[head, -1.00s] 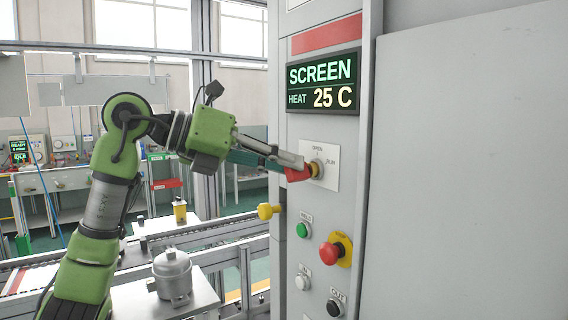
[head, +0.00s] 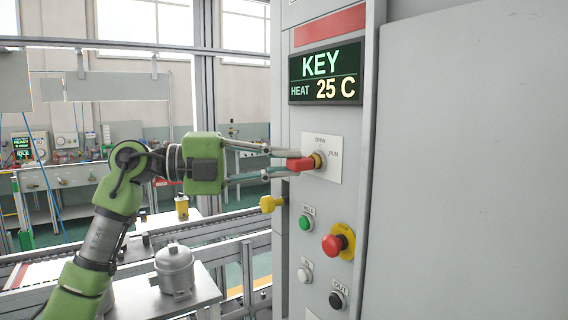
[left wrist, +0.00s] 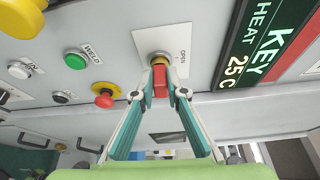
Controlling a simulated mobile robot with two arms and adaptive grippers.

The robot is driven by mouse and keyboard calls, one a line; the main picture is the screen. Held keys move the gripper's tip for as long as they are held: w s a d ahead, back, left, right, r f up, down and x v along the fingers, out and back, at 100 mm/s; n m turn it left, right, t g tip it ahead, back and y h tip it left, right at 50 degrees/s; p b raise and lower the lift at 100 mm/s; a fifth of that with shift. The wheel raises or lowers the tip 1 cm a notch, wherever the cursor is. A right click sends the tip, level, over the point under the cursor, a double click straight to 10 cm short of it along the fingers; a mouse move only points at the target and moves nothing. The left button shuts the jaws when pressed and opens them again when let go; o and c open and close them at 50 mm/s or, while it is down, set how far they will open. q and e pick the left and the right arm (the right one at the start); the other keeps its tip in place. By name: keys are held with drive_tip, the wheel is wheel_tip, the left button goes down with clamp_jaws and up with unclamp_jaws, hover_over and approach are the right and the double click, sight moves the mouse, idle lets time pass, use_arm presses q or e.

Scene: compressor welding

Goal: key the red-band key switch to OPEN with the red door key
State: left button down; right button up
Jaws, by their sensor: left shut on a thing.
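The red door key (head: 300,164) sits at the key switch (head: 319,160), which has a brass-coloured collar on a white plate marked OPEN and RUN. A red band (head: 330,30) runs across the cabinet above. My left gripper (head: 292,163) is shut on the red key's head, with its fingers pointing right toward the panel. In the left wrist view the red key (left wrist: 160,82) is between the fingertips, in line with the brass collar (left wrist: 160,59). How deep the key sits is hidden. The right gripper does not show.
The screen (head: 325,77) on the cabinet reads KEY, HEAT 25 C. Below the switch are a green button (head: 305,223), a red stop knob (head: 333,244) on yellow, and a yellow knob (head: 272,204) at the cabinet's edge. A grey compressor (head: 174,269) stands on a table lower left.

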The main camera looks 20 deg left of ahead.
use_arm(q)
drive_tip(key=c, duration=1.9)
unclamp_jaws()
drive_tip(key=v, duration=1.2)
drive_tip(key=shift+f, duration=0.15)
